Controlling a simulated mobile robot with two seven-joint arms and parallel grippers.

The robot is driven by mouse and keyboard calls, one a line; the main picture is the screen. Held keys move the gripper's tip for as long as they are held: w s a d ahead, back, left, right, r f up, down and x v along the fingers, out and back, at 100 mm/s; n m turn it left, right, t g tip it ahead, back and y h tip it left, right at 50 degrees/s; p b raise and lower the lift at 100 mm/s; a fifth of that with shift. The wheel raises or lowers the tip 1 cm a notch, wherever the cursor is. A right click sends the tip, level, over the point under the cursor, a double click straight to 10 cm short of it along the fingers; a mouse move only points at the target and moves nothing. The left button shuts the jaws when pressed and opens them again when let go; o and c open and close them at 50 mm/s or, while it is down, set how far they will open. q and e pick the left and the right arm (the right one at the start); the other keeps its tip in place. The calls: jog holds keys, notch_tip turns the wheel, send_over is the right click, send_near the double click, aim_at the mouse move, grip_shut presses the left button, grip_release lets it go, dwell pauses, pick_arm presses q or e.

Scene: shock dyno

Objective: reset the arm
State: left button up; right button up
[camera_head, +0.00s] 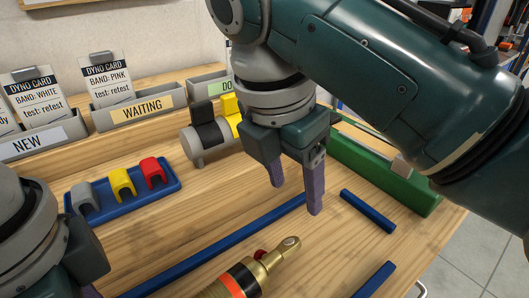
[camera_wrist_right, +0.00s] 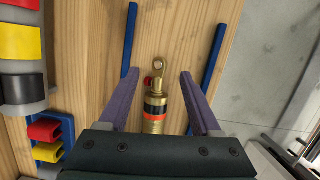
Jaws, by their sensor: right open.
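My right gripper (camera_head: 296,198) is open and empty, pointing down above the wooden bench in the head view. In the right wrist view its two purple fingers (camera_wrist_right: 159,72) stand apart, with a gold shock absorber seen between them, lower down on the bench. The shock (camera_head: 245,280) has a metal eye end, a red knob, and orange and black bands; its lower end is cut off in the head view. It also shows in the right wrist view (camera_wrist_right: 155,100). My left gripper (camera_head: 82,268) is at the lower left edge, mostly out of frame.
Blue bars (camera_head: 368,211) lie on the bench around the shock. A blue tray (camera_head: 130,204) holds grey, yellow and red clips. Card bins labelled NEW (camera_head: 40,140) and WAITING (camera_head: 140,107) stand behind. A green box (camera_head: 380,175) stands at right, partly behind my right arm.

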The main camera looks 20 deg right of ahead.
pick_arm(q)
jog(key=shift+r, duration=0.7)
